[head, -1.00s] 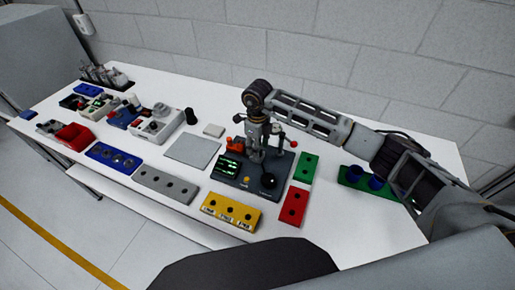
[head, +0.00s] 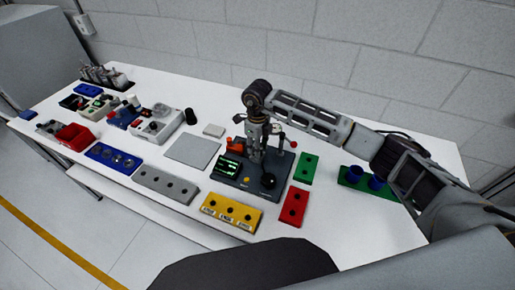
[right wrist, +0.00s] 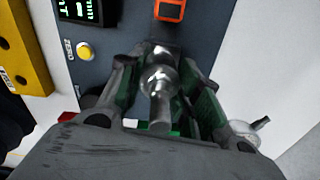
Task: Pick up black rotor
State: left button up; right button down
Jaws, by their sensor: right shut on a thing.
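My right gripper (head: 257,152) points down over the dark grey test station (head: 240,185). In the right wrist view its two fingers (right wrist: 160,95) are shut on a piece with a shiny silver shaft (right wrist: 160,82). I take this to be the black rotor, but its dark body is mostly hidden by the fingers. I cannot tell whether it still touches the station. The station has a green-lit display (head: 229,166), a yellow button (right wrist: 86,51) and a dark round part (head: 268,181). My left gripper is not in view.
A yellow tray (head: 231,211), a red block (head: 294,206) and a green block (head: 307,167) lie close around the station. A grey plate (head: 192,149) and a black cylinder (head: 190,116) are to the left. The back of the white table is fairly clear.

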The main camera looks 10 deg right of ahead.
jog(key=shift+r, duration=0.2)
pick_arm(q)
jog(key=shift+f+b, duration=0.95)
pick_arm(e)
jog(key=shift+r, duration=4.85)
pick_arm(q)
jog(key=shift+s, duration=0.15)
pick_arm(e)
jog(key=shift+s+f, duration=0.1)
